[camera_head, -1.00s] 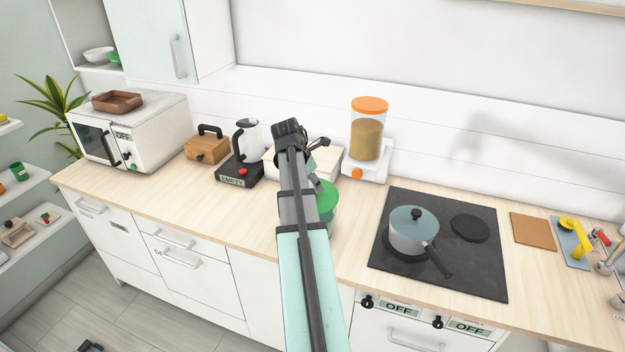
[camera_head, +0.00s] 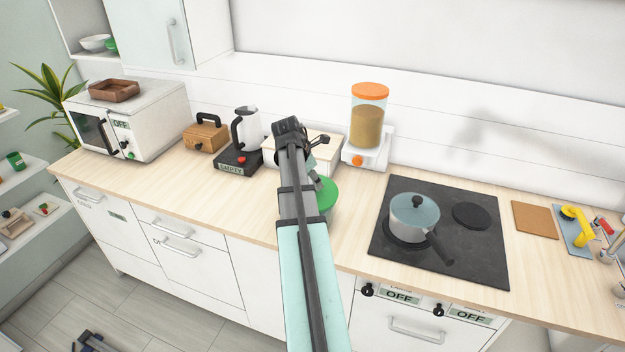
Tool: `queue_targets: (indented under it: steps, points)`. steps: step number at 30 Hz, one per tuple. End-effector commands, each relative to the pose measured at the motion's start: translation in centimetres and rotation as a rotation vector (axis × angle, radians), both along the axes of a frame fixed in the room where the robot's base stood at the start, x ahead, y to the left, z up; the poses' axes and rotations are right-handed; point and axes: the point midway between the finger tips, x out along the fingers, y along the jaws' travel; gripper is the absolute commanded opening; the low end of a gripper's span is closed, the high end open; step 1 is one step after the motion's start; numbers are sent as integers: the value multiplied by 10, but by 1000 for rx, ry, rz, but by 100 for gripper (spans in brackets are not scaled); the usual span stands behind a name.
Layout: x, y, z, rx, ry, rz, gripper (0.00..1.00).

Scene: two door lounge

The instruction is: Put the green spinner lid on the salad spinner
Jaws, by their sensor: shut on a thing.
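The green spinner lid (camera_head: 328,194) shows just right of my arm, its left part hidden behind the arm. My gripper (camera_head: 317,182) is at the lid's top, mostly covered by my arm, and is shut on it. A strip of the salad spinner's bluish-green bowl (camera_head: 331,213) shows directly below the lid on the counter; the rest is hidden. I cannot tell whether the lid touches the bowl's rim or is level on it.
A light box (camera_head: 323,149) and a dispenser with an orange top (camera_head: 368,125) stand behind. A kettle (camera_head: 247,130) is to the left. A pot (camera_head: 413,217) sits on the black cooktop (camera_head: 480,262) to the right.

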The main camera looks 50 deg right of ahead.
Motion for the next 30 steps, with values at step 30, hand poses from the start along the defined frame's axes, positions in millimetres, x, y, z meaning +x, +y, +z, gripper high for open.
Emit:
queue_targets:
  steps: [30]
  points:
    - [0, 0, -13, 0, 0, 0, 0]
